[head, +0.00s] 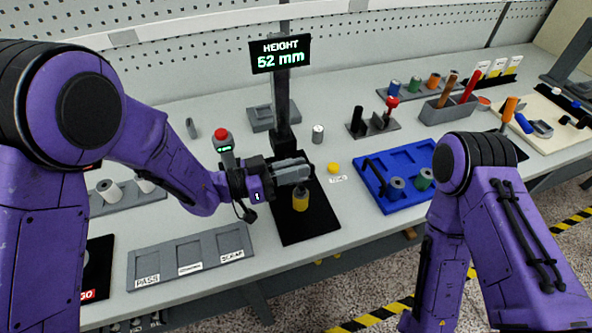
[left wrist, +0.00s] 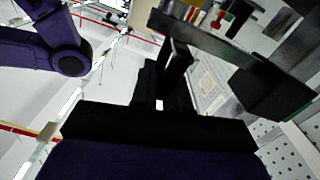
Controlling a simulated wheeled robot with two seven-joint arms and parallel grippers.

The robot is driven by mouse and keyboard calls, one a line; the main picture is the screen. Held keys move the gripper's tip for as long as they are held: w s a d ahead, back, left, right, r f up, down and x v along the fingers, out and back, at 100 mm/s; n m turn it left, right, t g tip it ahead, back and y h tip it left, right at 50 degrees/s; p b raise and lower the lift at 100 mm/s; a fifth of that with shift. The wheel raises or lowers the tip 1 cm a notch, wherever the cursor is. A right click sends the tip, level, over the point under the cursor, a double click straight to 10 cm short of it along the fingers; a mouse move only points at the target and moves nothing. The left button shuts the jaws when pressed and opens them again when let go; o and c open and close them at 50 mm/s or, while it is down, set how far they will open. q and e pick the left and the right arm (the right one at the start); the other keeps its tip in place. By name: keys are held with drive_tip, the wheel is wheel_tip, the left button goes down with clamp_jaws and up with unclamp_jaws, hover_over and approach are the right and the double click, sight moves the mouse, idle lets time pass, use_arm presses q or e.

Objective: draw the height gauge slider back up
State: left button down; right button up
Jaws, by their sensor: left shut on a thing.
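The height gauge stands at the back of the table in the head view. Its dark column (head: 282,105) rises from a black base plate (head: 305,225), and its display (head: 280,54) reads 52 mm. My left gripper (head: 290,172) is shut on the gauge slider in front of the column, and its fingers mostly hide the slider. A yellow cylinder (head: 300,200) stands upright on the base plate just below the gripper. Whether anything touches its top I cannot tell. The left wrist view is tilted and dark. My right gripper is outside the pictures.
A labelled tray (head: 190,258) lies to the front left. A red-topped button post (head: 222,140) stands close left of the gripper. A blue tray (head: 398,205) with cylinders lies to the right. A small yellow piece (head: 333,168) and a grey cylinder (head: 318,134) stand between.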

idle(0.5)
use_arm(q)
wheel_tip(320, 180, up, 15)
drive_tip(key=p, duration=1.2)
drive_tip(key=shift+r, duration=0.2)
drive_tip(key=shift+w, duration=0.1)
drive_tip(key=c, duration=1.3)
unclamp_jaws()
drive_tip(key=shift+o, duration=0.9)
